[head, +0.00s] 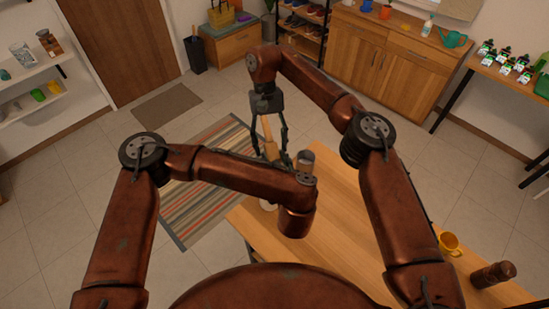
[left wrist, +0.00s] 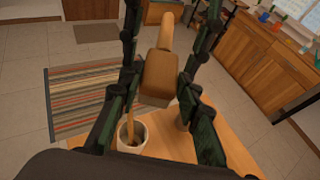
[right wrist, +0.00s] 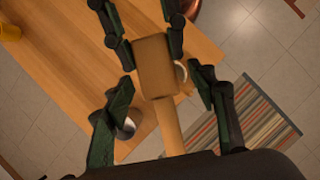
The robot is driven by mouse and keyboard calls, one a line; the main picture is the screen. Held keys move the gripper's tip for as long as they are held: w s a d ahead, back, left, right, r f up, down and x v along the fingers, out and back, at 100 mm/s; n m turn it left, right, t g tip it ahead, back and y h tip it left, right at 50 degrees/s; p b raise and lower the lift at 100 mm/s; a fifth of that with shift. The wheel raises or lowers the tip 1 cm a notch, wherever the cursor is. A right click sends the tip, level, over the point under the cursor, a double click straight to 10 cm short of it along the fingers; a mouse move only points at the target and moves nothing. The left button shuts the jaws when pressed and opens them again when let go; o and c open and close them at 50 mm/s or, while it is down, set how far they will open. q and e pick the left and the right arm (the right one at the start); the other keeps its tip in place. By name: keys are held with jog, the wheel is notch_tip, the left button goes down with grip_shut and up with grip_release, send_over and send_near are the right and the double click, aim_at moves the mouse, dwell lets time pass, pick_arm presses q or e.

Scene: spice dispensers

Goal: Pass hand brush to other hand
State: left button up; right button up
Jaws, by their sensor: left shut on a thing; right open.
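The hand brush (head: 268,128) has a pale wooden handle and a brown block head. In the left wrist view its block (left wrist: 159,78) sits between the fingers of my left gripper (left wrist: 157,105), which is shut on it, with the handle (left wrist: 168,32) pointing away. My right gripper (head: 270,140) points down over the brush with its fingers apart. In the right wrist view the handle (right wrist: 169,122) runs between the open fingers of my right gripper (right wrist: 163,105), with gaps on both sides. In the head view my left forearm hides most of the left gripper.
The wooden table (head: 345,225) lies below. A white cup holding a stick (left wrist: 132,135) stands near its edge. A yellow mug (head: 449,243) and a dark brown wooden object (head: 493,274) are at right. A striped rug (head: 205,195) lies on the floor. A cabinet (head: 385,55) stands beyond.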

notch_tip(320, 180, up, 9)
jog(key=shift+r, duration=0.2)
dwell(0.6)
